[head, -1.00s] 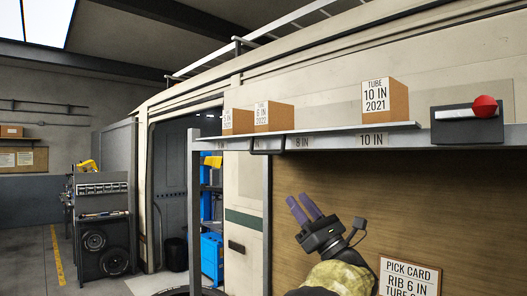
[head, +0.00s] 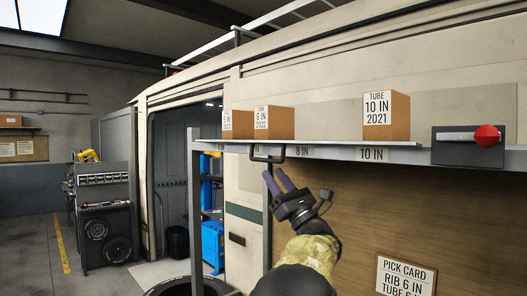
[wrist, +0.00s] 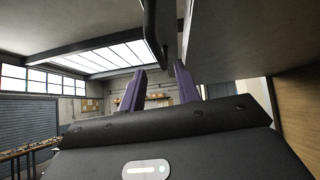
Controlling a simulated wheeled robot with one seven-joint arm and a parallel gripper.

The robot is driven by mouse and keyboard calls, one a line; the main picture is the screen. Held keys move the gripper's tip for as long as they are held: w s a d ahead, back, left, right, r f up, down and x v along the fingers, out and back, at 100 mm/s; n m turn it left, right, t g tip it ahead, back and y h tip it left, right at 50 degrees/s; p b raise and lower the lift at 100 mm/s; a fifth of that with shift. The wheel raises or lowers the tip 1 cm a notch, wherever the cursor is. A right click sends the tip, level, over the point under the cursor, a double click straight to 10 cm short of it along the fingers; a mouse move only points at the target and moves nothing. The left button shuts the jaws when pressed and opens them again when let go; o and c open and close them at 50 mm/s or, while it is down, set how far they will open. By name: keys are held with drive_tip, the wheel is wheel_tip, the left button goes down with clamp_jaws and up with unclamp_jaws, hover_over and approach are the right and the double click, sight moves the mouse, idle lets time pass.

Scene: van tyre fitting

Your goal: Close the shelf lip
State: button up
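The shelf (head: 340,142) runs across the van's side at the upper right. Its front lip (head: 335,152) is a grey strip marked with sizes such as 8 IN and 10 IN; its exact angle is hard to tell. A dark loop handle (head: 267,159) hangs at the lip's left part. My gripper (head: 275,179) is just below the handle, its purple fingers pointing up and left. In the wrist view the fingers (wrist: 160,70) stand apart with nothing held. The handle (wrist: 153,35) shows there as a dark bar above and between the fingertips.
Tube boxes stand on the shelf: a 10 IN box (head: 386,116), a 6 IN box (head: 273,122) and one farther left. A red knob (head: 487,136) sits at the shelf's right end. A pick card (head: 405,275) is on the wooden panel below. A tyre (head: 190,287) is at the bottom.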

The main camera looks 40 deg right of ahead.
sight(264, 161)
drive_tip(key=p+x, duration=0.3)
drive_tip(key=x, duration=0.3)
drive_tip(key=shift+w+r+p, duration=0.2)
drive_tip(key=shift+p, duration=0.1)
clamp_jaws()
